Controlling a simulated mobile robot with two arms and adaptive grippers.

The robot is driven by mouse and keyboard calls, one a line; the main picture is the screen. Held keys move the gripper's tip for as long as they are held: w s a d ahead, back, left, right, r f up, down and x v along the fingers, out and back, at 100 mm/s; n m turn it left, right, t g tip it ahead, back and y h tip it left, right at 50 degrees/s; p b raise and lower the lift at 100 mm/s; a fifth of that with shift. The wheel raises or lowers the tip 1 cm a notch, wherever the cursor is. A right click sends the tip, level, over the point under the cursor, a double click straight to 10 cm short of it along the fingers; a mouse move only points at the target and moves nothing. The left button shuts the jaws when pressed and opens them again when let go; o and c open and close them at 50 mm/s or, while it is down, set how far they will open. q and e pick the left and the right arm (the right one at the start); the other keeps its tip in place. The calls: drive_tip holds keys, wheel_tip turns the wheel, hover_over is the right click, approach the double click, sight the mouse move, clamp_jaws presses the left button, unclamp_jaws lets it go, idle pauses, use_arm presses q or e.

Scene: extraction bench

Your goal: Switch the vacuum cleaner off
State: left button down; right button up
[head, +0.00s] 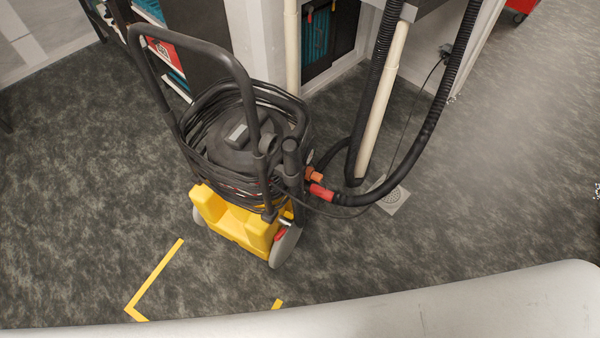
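The vacuum cleaner (240,150) stands upright on the dark floor, left of the picture's middle. It has a dark drum wrapped in several turns of black cable, a yellow base (235,218), grey wheels and a tall black push handle (200,48). A small light-grey rectangle (237,134) shows on its dark top; I cannot tell whether it is the switch. A black hose (425,140) joins the cleaner's right side at a red cuff (321,192). Neither of my grippers is in view.
Yellow floor tape (152,280) lies in front. A pale rounded surface crosses the bottom edge. The floor at left is clear.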

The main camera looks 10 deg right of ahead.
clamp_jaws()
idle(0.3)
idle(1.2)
